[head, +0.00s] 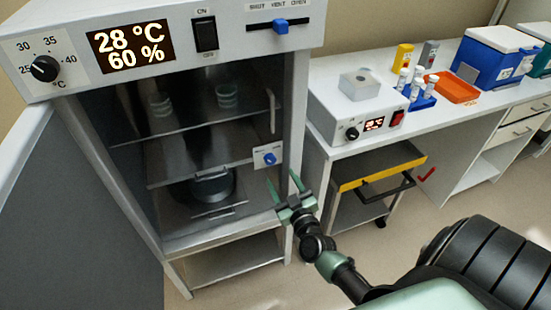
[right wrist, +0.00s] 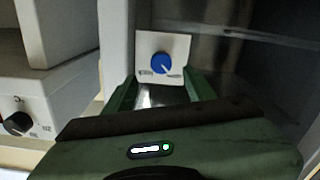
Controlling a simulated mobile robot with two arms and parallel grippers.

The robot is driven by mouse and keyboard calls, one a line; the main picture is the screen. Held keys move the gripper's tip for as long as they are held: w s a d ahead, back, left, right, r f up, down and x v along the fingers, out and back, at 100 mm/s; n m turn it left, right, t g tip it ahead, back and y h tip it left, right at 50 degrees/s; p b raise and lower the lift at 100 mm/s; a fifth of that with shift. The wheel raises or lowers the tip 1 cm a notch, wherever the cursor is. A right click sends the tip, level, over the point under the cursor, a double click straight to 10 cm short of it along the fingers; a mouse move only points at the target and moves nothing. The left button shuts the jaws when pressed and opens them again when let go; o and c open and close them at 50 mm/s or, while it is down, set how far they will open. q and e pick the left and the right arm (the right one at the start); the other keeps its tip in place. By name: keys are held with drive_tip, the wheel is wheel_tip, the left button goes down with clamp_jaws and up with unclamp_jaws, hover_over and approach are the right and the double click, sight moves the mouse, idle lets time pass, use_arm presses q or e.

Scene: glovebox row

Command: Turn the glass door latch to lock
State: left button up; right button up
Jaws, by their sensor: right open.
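The glass door latch is a blue knob (head: 269,157) on a small white plate at the right edge of the incubator's glass door (head: 190,140). The glass door looks closed. In the right wrist view the knob (right wrist: 161,64) sits straight ahead, between and just beyond my fingertips. A pale mark on it seems to slant toward the lower right; the plate's labels are too small to read. My right gripper (head: 283,181) is open and empty, just below the latch in the head view, its green fingers (right wrist: 160,90) pointing at it. My left gripper is out of view.
The incubator's grey outer door (head: 75,215) stands open at left. Its top panel has a dial (head: 44,68), a display and a blue slider (head: 280,26). Open floor lies in front.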

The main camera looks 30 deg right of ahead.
sight(271, 162)
drive_tip(key=x, duration=0.7)
drive_tip(key=shift+w+a, duration=0.1)
drive_tip(key=shift+w, duration=0.2)
clamp_jaws()
